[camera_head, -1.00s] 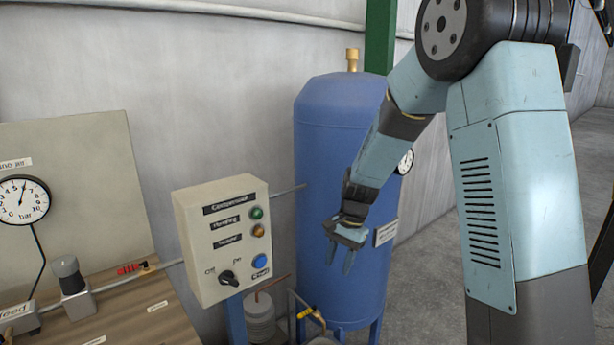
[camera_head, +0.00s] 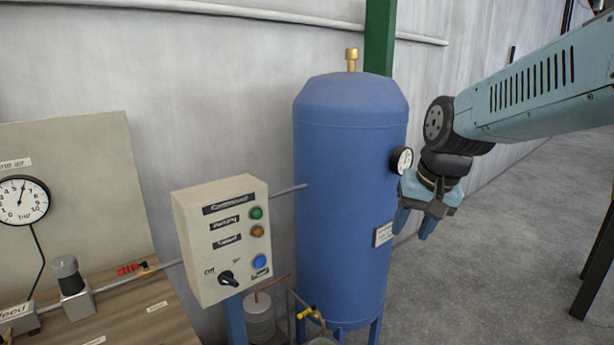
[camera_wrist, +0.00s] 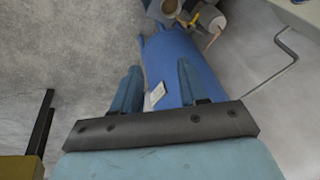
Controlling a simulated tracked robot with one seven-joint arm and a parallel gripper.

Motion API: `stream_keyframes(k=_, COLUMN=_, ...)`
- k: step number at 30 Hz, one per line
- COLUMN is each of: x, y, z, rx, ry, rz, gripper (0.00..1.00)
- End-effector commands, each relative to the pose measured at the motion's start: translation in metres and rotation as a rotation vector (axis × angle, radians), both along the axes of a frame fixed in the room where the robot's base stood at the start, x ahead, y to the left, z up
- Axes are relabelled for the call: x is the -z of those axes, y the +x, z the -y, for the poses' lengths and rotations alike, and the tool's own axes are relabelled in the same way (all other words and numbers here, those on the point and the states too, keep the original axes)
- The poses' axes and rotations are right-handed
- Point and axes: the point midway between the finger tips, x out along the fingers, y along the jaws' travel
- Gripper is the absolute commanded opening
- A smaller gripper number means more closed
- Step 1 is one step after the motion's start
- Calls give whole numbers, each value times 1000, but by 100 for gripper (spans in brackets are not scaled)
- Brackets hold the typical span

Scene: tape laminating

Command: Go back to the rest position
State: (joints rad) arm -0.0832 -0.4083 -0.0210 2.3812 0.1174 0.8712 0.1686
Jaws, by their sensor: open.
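My gripper (camera_head: 414,222) is at the right of the blue tank in the head view, fingers pointing down. It is open and empty. In the wrist view its two blue fingers (camera_wrist: 157,92) stand apart with nothing between them but the tank and its white label behind. My forearm reaches in from the right edge of the head view.
A blue tank (camera_head: 345,220) with a brass valve and a gauge (camera_head: 401,160) stands close to my gripper. A control box (camera_head: 222,240) with several buttons and a knob stands left of it. A wooden bench (camera_head: 140,318) is at far left. Grey floor (camera_head: 480,280) is free at right.

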Motion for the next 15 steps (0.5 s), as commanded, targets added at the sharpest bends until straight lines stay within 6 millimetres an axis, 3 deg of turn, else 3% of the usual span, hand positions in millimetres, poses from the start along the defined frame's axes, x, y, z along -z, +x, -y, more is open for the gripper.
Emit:
stream_keyframes(k=9, x=-26, y=-62, z=27, rx=-84, ry=-108, rz=144, gripper=43)
stream_keyframes(k=15, x=-30, y=-86, z=35, rx=-117, ry=-162, rz=194, gripper=43)
